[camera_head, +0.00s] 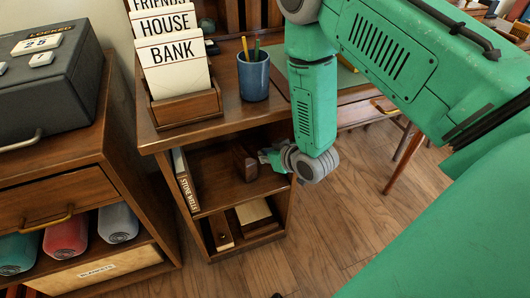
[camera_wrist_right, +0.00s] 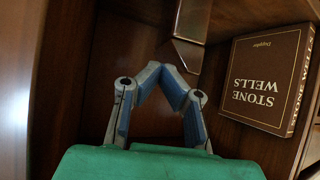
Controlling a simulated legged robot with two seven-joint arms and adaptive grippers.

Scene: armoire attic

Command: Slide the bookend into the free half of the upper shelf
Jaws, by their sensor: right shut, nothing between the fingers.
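The bookend (camera_head: 243,161), a dark brown upright block, stands on the upper shelf (camera_head: 215,185) of the desk's open compartment, towards the right side. My right gripper (camera_head: 266,156) is at the shelf opening, just right of the bookend. Its fingers (camera_wrist_right: 161,70) are shut and empty. Contact with the bookend cannot be told. My left gripper is not in view.
The desk top (camera_head: 224,98) above holds a card box (camera_head: 185,108) and a blue pencil cup (camera_head: 253,76). The lower shelf (camera_head: 236,240) holds several items. A cabinet (camera_head: 82,145) stands at the left. Wooden floor (camera_head: 345,225) is clear at the right.

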